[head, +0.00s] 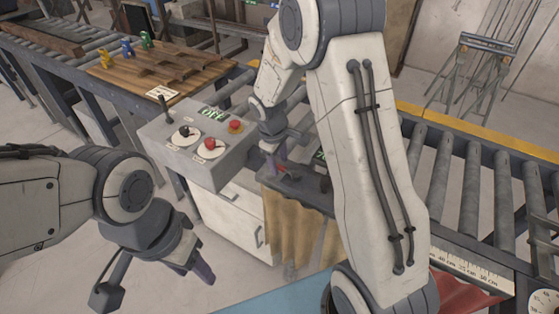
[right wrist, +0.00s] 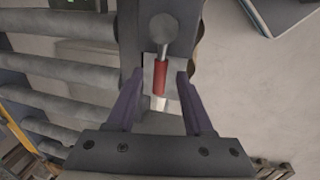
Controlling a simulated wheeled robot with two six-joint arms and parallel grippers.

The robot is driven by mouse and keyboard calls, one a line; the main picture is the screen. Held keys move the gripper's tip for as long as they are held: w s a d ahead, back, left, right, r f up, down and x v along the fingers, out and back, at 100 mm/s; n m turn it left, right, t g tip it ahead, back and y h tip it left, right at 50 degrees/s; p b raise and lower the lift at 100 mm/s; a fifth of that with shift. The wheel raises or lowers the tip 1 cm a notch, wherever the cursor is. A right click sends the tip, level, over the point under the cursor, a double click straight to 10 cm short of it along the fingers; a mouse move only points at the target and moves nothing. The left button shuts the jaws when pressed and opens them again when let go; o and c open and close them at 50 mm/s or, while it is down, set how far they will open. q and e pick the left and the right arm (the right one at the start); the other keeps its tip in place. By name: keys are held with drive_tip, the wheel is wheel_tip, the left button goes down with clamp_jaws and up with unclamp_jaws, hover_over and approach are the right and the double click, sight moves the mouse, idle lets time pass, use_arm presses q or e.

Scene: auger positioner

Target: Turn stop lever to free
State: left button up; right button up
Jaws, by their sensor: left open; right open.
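The stop lever, seen as a red grip on a metal rod, shows in the right wrist view (right wrist: 160,78). It lies between the two purple fingers of my right gripper (right wrist: 156,82), with gaps visible on both sides. My right gripper is open around the lever. My left gripper (head: 198,270) is open and empty, low at the left, apart from everything.
A grey control box (head: 218,160) with black and red knobs, a red button and a green OFF display stands left of the right gripper. A wooden board (head: 160,72) with small coloured figures lies on the rollers behind. Rollers (head: 470,180) continue at right.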

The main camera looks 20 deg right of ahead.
drive_tip(key=shift+d+f, duration=0.1)
drive_tip(key=shift+f, duration=0.3)
clamp_jaws()
drive_tip(key=shift+w+r, duration=0.1)
drive_tip(key=shift+w, duration=0.05)
idle(1.0)
